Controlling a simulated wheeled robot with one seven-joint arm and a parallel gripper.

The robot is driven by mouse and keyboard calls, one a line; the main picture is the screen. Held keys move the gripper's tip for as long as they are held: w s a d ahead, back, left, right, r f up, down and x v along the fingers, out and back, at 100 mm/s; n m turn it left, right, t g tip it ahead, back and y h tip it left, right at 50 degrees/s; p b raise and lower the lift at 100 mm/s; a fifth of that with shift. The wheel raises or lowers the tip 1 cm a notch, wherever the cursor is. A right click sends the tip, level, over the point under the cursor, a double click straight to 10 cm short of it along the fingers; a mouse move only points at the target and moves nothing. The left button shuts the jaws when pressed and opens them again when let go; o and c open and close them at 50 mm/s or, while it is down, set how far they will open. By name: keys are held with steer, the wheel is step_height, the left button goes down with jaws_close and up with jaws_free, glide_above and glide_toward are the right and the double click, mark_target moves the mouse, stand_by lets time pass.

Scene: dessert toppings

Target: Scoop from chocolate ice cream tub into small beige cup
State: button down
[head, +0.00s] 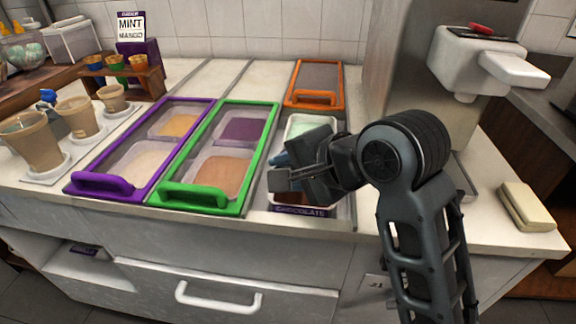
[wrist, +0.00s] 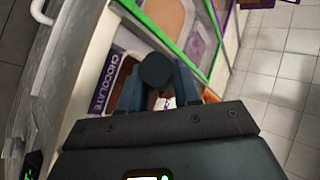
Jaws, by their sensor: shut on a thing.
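The chocolate tub's label (head: 303,211) shows at the front of the open bay, right of the green-framed lid; my gripper hides much of the tub. Its brown contents show in the wrist view (wrist: 123,78). My gripper (head: 287,170) is over this tub, shut on a dark blue round-ended handle (wrist: 157,69), seemingly a scoop's. The working end of the handle is hidden, so I cannot tell if it carries ice cream. The small beige cup (head: 113,98) stands upright at the far left, the smallest of three cups, well away from my gripper.
A purple-framed lid (head: 82,183) and a green-framed lid (head: 187,195) cover tubs between my gripper and the cups. An orange-framed lid (head: 315,98) is behind. A medium cup (head: 78,117) and a large cup (head: 34,141) stand near the small one. A dispenser (head: 485,62) stands right.

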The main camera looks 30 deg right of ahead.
steer(key=shift+s+a+r+p, duration=0.2)
steer(key=shift+s+r+p, duration=0.05)
steer(key=shift+r+p, duration=1.05)
steer(key=shift+s+a+r+p, duration=0.2)
steer(key=shift+s+r+p, duration=0.1)
steer(key=shift+r+p, duration=1)
steer(key=shift+s+a+r+p, duration=0.25)
steer(key=shift+r+p, duration=0.7)
steer(key=shift+p, duration=0.65)
steer(key=shift+s, duration=0.1)
